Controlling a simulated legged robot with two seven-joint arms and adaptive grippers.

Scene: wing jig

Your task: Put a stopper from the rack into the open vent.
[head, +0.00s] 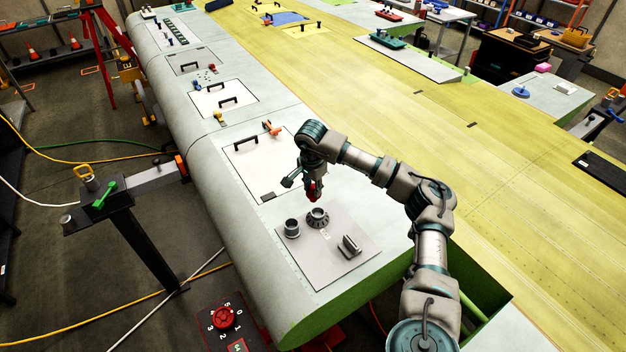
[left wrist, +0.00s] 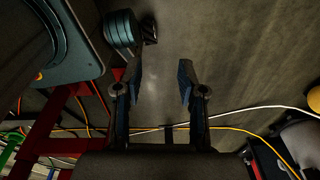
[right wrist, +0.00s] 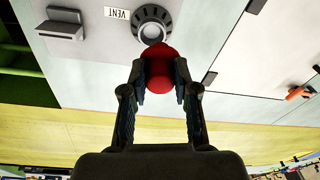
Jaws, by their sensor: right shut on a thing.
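My right gripper (head: 310,188) is shut on a red stopper (right wrist: 160,68). In the head view it holds the stopper just above the vent (head: 317,218), a dark ribbed ring on a grey plate. In the right wrist view the vent (right wrist: 152,24) shows beyond the stopper, which overlaps its near edge; the stopper looks outside the opening. A VENT label (right wrist: 117,13) lies beside the ring. My left gripper (left wrist: 158,85) is open and empty over the floor in the left wrist view, and is out of the head view. I cannot make out the stopper rack.
The grey plate (head: 325,268) also carries a short grey cylinder (head: 292,228) and a raised grey bracket (head: 349,246). A white panel with black handles (head: 246,165) and an orange clamp (head: 271,128) lie beyond. A black stand (head: 130,225) is at left.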

